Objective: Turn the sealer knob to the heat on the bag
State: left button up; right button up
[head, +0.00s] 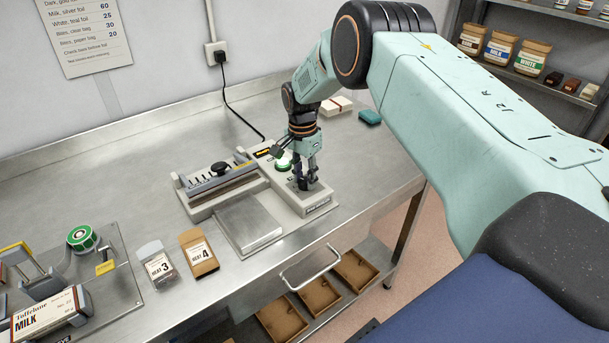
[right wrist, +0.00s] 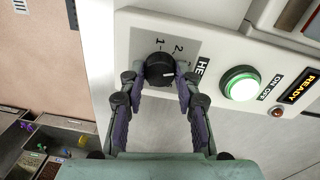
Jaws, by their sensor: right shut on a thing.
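The sealer (head: 212,194) sits on the steel bench, its long bar at the left and its control panel at the right. In the right wrist view its black round knob (right wrist: 159,69) stands on a grey dial plate with 1 and 2 readable beside it. A white mark on the knob points right in that view; other numerals are hidden. My right gripper (head: 306,184) is shut on the knob, with a finger at each side (right wrist: 160,86). A clear bag marked HEAT 3 (head: 160,268) and a brown bag marked HEAT 4 (head: 198,253) lie in front of the sealer.
The sealer's green button (right wrist: 240,84) is lit near a READY display (right wrist: 300,86). A steel plate (head: 248,223) lies before the sealer. At the left are a green tape roll (head: 82,239) and a MILK box (head: 45,314). A price list (head: 83,33) hangs on the wall.

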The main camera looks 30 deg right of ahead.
aim_at(303, 179)
jog(key=shift+d, duration=0.1)
dwell(0.3)
jog(key=o, duration=1.1)
jog(key=shift+w+d+f, duration=0.1)
jog(key=shift+o, duration=0.2)
jog(key=shift+r, duration=0.2)
notch_tip(303, 179, up, 12)
jog(key=shift+w+f, duration=0.2)
jog(key=shift+w, duration=0.05)
